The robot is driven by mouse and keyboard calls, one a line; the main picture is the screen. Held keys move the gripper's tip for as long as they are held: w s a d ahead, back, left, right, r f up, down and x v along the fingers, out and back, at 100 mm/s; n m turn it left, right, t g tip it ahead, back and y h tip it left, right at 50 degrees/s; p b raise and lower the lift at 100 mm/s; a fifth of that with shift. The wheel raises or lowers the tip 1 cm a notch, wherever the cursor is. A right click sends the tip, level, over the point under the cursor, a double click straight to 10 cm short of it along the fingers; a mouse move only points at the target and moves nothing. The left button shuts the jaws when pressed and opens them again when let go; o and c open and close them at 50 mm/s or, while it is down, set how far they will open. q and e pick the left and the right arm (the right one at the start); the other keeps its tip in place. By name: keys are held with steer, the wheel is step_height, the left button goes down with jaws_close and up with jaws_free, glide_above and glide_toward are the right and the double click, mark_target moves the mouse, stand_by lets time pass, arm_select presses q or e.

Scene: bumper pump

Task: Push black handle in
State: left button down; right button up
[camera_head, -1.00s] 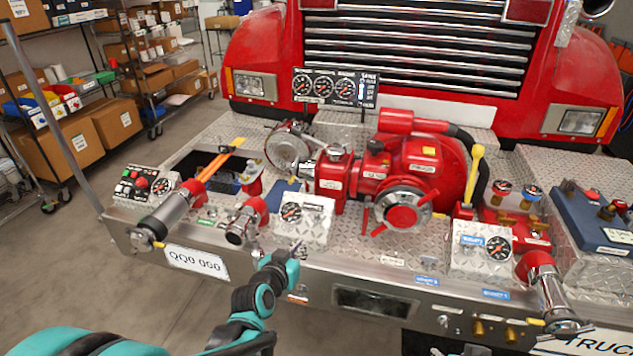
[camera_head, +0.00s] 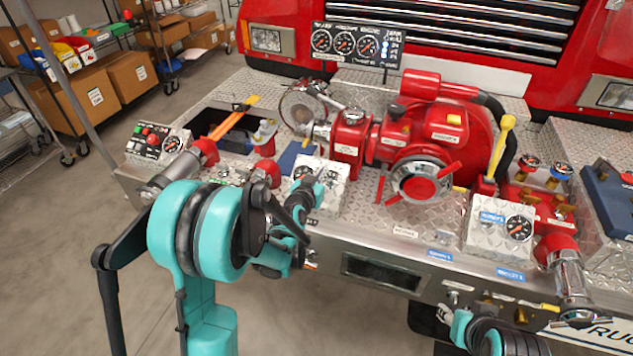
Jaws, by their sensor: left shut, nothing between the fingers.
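My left gripper (camera_head: 312,191) is in front of the small gauge box (camera_head: 332,175) on the left half of the diamond-plate bumper (camera_head: 365,215). It is shut and empty. My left arm covers part of the bumper's front edge and the box's lower left side. I cannot make out a black handle for certain; whether the fingers touch anything there is unclear. My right gripper (camera_head: 446,316) shows small at the bottom, close to the bumper's front face and its knobs. Its fingers are too small to read.
The red pump (camera_head: 430,135) with its round hand wheel (camera_head: 420,183) stands mid-bumper. A yellow-topped lever (camera_head: 500,145) and a second gauge box (camera_head: 500,225) stand to the right. A gauge panel (camera_head: 357,45) stands behind. Shelves with boxes (camera_head: 90,98) are at far left.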

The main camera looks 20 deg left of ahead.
arm_select(q)
steer(key=shift+w+f+b, duration=0.2)
steer(key=shift+w+f, duration=0.15)
steer(key=shift+f, duration=0.25)
steer(key=shift+w+f+b, duration=0.15)
steer(key=shift+w+f, duration=0.2)
steer(key=shift+f, duration=0.25)
steer(key=w+f+b, duration=0.1)
steer(key=f, duration=0.1)
steer(key=w+f+b, duration=0.1)
steer(key=f+b, duration=0.1)
steer(key=w+f+b, duration=0.1)
steer(key=b, duration=0.1)
steer(key=shift+w+d+f, duration=0.1)
steer(key=shift+f, duration=0.3)
steer(key=shift+r, duration=0.1)
